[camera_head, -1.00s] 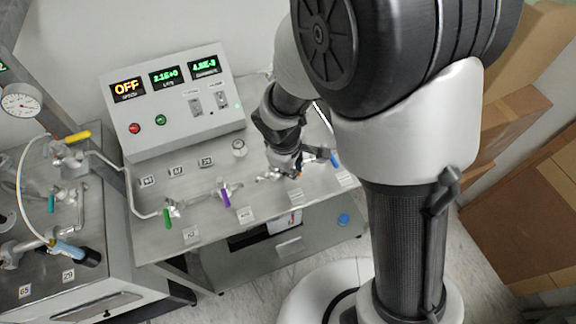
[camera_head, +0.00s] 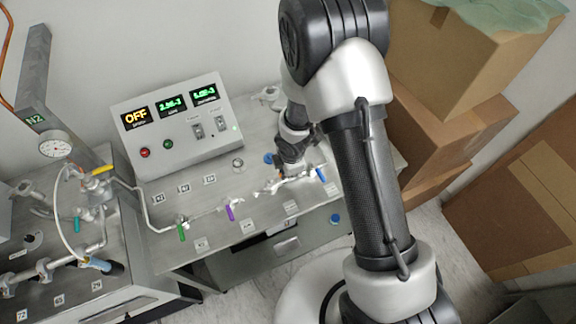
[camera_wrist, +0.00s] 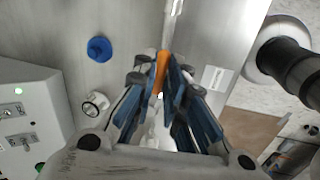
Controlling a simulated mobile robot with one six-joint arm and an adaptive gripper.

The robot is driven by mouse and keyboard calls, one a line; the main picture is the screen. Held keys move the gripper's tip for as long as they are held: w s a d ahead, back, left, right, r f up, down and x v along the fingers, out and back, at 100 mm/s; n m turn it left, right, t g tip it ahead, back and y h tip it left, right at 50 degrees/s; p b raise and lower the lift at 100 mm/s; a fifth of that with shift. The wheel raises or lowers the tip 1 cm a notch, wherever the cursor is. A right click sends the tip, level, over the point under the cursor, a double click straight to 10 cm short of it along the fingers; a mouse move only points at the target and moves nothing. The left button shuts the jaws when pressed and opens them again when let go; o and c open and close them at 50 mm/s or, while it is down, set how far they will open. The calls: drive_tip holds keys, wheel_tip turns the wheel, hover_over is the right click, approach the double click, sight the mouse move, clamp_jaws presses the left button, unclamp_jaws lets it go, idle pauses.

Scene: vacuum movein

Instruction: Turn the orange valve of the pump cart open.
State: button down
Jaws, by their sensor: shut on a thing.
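The pump cart (camera_head: 215,235) has a grey metal top with a thin pipe line and several coloured valve handles. The orange valve handle (camera_wrist: 161,66) shows in the wrist view between the fingertips of my gripper (camera_wrist: 163,85), which is shut on it. The handle appears roughly in line with the pipe (camera_wrist: 171,25). The valve body under the fingers is mostly hidden. In the head view my gripper (camera_head: 283,172) is down at the pipe line, between the purple handle (camera_head: 229,212) and the blue handle (camera_head: 320,175). The orange handle is hardly visible there.
A control box (camera_head: 180,125) with green readouts and an orange "OFF" display stands at the cart's back. A green handle (camera_head: 182,232) is on the left. A second bench (camera_head: 75,270) stands left. Cardboard boxes (camera_head: 445,120) are stacked right. A blue cap (camera_wrist: 99,49) lies near my gripper.

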drive_tip(key=shift+w+n+p, duration=0.25)
drive_tip(key=shift+n+p, duration=0.25)
drive_tip(key=shift+p, duration=0.2)
drive_tip(key=shift+a, duration=0.1)
drive_tip(key=c, duration=1.6)
unclamp_jaws()
drive_tip(key=shift+c, duration=0.2)
drive_tip(key=shift+b, duration=0.3)
